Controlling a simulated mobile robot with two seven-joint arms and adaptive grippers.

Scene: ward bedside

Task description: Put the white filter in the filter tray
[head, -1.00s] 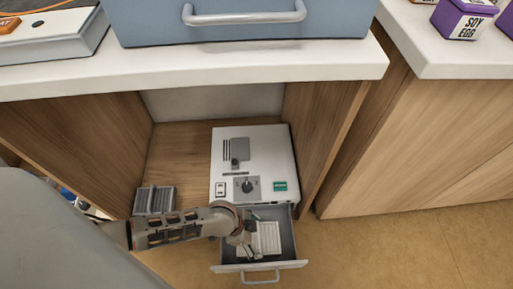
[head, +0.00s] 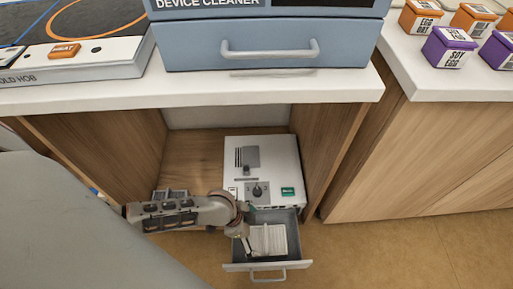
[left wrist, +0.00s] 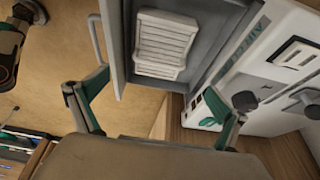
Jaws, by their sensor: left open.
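The white filter (head: 270,240), a ribbed rectangular piece, lies inside the open filter tray (head: 291,229), a grey drawer at the front of the white machine (head: 287,160). In the left wrist view the filter (left wrist: 165,42) lies within the grey walls of the tray (left wrist: 120,45). My left gripper (head: 247,243) is over the left part of the tray, beside the filter. Its fingers (left wrist: 155,95) are spread wide with nothing between them, and the filter shows beyond them. Part of the tray's left side is hidden by the gripper. My right gripper is not in view.
A dark grey ribbed piece (head: 170,194) lies on the shelf left of the machine, partly behind my arm. Wooden cabinet walls flank the machine. A blue device cleaner (head: 270,50) stands on the counter above. The floor (head: 400,250) at right is clear.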

